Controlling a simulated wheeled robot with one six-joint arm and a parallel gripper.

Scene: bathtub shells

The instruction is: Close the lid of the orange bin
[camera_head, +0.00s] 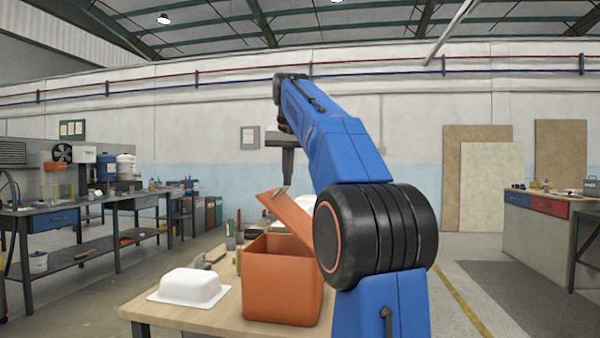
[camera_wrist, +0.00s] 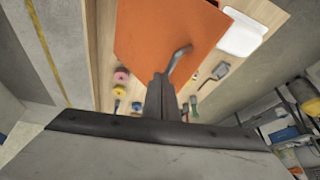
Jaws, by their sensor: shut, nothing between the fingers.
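The orange bin (camera_head: 281,285) stands on the wooden table. Its orange lid (camera_head: 288,216) is tilted up, so the bin is open. A grey metal handle (camera_head: 284,189) sticks out near the raised edge of the lid. My gripper (camera_head: 286,182) points down at the lid's raised edge, next to the handle. In the wrist view the lid (camera_wrist: 160,38) fills the upper middle, and the bent handle (camera_wrist: 180,58) lies just beyond my gripper's shut fingertips (camera_wrist: 161,78). I cannot tell whether the fingertips touch it. My arm hides part of the lid's right side.
A white tub shell (camera_head: 190,288) lies on the wooden table (camera_head: 160,315) left of the bin. Tools and a pink tape roll (camera_wrist: 121,76) lie behind the bin. A workbench (camera_head: 85,208) stands at the left, with free floor between.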

